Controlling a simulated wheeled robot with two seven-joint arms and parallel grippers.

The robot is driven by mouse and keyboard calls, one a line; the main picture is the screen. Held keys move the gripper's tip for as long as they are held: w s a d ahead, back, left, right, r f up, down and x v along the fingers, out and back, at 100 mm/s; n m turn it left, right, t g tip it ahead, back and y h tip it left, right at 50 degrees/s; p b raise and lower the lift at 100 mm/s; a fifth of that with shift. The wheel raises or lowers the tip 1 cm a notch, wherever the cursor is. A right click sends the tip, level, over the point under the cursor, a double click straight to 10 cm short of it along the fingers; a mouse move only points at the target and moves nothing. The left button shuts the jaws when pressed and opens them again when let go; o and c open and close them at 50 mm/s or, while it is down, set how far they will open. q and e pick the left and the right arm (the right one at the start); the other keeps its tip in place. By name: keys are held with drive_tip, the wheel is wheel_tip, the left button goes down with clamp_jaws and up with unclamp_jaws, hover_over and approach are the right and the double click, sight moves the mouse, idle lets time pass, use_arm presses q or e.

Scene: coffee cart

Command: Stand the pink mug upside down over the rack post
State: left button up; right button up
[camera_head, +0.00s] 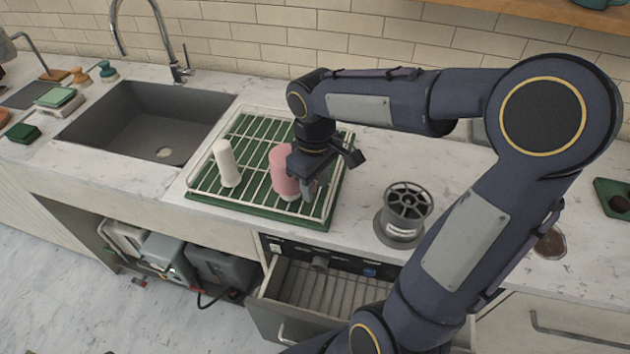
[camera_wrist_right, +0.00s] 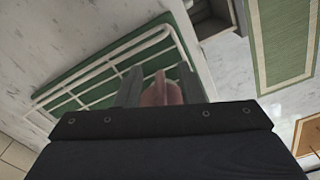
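The pink mug (camera_head: 284,174) stands on the green and white drying rack (camera_head: 252,207), right of its middle. It looks upright on its axis, but the gripper hides its right side and part of its top. My right gripper (camera_head: 317,186) points down at the mug's right side. In the right wrist view, its fingers (camera_wrist_right: 160,88) are spread, with part of the pink mug (camera_wrist_right: 162,96) showing between them; contact is unclear. A white upright cylinder (camera_head: 227,164) stands on the rack left of the mug. No post shows under the mug. My left gripper is out of view.
The sink (camera_head: 150,125) with its faucet lies left of the rack. A grey round spoked item (camera_head: 405,212) stands on the counter to the right, near my forearm. An open drawer (camera_head: 320,290) sticks out below the counter.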

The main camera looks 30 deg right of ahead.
wheel_tip(320, 180, up, 8)
drive_tip(key=shift+f, duration=0.2)
drive_tip(key=shift+r, duration=0.1)
drive_tip(key=shift+s, duration=0.1)
